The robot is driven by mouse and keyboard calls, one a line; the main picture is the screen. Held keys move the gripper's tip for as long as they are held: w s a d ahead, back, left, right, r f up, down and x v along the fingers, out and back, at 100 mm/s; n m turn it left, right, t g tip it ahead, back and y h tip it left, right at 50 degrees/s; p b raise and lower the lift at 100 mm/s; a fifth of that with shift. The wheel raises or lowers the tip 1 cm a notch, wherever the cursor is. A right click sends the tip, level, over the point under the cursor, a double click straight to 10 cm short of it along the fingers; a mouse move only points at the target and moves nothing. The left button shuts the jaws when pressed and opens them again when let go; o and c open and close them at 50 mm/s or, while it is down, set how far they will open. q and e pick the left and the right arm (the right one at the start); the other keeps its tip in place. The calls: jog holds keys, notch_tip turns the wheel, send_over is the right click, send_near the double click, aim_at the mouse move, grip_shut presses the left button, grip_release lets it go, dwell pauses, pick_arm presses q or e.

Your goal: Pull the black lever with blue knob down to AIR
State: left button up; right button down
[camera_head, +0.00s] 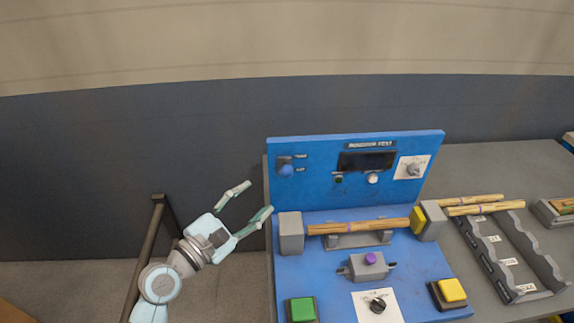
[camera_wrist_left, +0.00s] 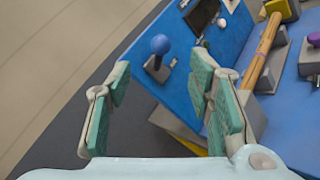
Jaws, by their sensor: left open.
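The lever's blue knob (camera_head: 286,170) is on the upper left of the upright blue panel (camera_head: 330,195), beside small labels too small to read surely. In the left wrist view the blue knob (camera_wrist_left: 160,45) stands out from a grey lever base (camera_wrist_left: 157,68), ahead of and between my fingers. My left gripper (camera_head: 250,199) is open and empty, left of the panel and a little below the knob, apart from it. It also shows in the left wrist view (camera_wrist_left: 160,100). My right gripper is in neither view.
A wooden rod (camera_head: 358,227) lies between a grey block (camera_head: 291,232) and a yellow-faced block (camera_head: 431,220). Green (camera_head: 301,309) and yellow (camera_head: 452,291) buttons are in front. A rack (camera_head: 505,255) with wooden rods stands right.

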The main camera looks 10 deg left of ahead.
aim_at(283, 175)
pick_arm(q)
jog(key=x, duration=1.3)
jog(key=shift+w+f+b, duration=0.2)
jog(key=shift+f+b, duration=0.05)
jog(key=shift+b, duration=0.15)
jog(key=shift+a, duration=0.1)
grip_shut()
